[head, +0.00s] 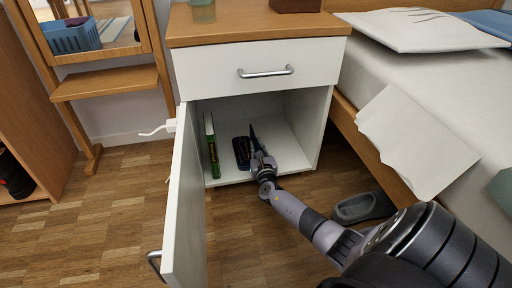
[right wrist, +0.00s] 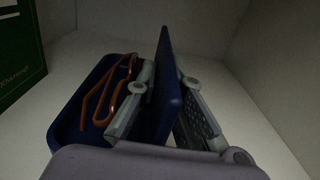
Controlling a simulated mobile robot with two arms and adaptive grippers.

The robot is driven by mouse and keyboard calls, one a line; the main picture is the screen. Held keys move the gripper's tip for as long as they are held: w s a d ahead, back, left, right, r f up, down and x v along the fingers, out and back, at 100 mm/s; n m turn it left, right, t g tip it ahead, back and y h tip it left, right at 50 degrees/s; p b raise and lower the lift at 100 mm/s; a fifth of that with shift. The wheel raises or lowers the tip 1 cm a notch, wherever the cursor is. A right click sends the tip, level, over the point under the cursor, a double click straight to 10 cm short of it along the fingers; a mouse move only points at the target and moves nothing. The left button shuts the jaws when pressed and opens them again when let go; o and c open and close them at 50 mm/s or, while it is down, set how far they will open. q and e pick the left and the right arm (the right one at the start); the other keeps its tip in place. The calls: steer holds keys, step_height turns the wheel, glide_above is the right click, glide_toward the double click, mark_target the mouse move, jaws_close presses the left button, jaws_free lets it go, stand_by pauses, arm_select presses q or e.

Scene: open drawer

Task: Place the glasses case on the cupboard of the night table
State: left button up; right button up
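The glasses case (head: 242,151) is dark blue and rests on the floor of the night table's cupboard (head: 290,151). In the right wrist view the case (right wrist: 72,138) lies open with orange-framed glasses (right wrist: 118,95) in it, its blue lid (right wrist: 166,85) standing up. My right gripper (head: 257,150) reaches into the cupboard from the front. In the right wrist view the right gripper (right wrist: 163,82) has one finger on each side of the lid, with some inner pad showing beside it, so it looks open around the lid. My left gripper is out of view.
A green book (head: 211,145) stands left of the case. The cupboard door (head: 185,205) is open toward the front left. The drawer (head: 258,66) above is shut. A grey shoe (head: 363,208) lies on the floor beside the bed (head: 400,85). Free cupboard floor lies right of the gripper.

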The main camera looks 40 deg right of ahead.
steer(key=o, duration=0.3)
steer(key=shift+s+r, duration=0.1)
steer(key=shift+s, duration=0.05)
steer(key=p+v, duration=0.6)
steer(key=v, duration=0.5)
steer(key=shift+s+a, duration=0.2)
steer(key=shift+s, duration=0.15)
steer(key=shift+r, duration=0.1)
